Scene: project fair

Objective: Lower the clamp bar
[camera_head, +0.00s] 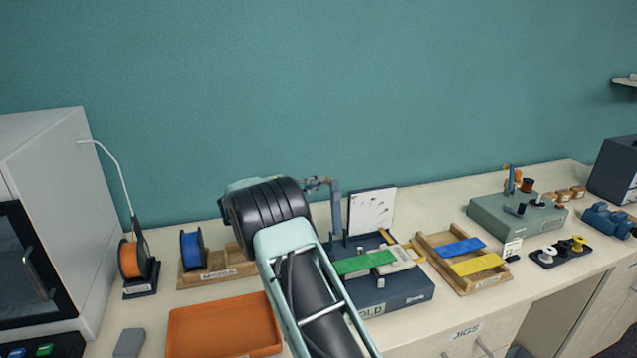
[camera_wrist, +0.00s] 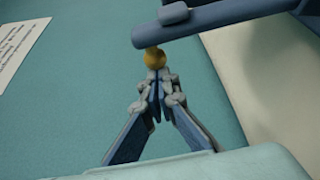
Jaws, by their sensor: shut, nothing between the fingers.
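The clamp bar (camera_head: 336,208) is a blue-grey bar that stands raised, close to upright, at the back of the dark blue jig base (camera_head: 405,290) in the head view. In the wrist view the bar (camera_wrist: 225,22) crosses the top right, with a yellow knob (camera_wrist: 155,57) near its end. My gripper (camera_wrist: 157,82) is shut and empty, its fingertips at or just beside the knob; I cannot tell if they touch. In the head view my gripper (camera_head: 318,184) is small beside the bar's upper end, and my arm hides the base's left part. A green strip (camera_head: 364,262) lies across the base.
A white panel (camera_head: 372,210) stands behind the base. To the right is a wooden tray (camera_head: 440,268) with blue and yellow strips. To the left are an orange tray (camera_head: 225,325) and filament spools (camera_head: 192,250). The teal wall is close behind the bench.

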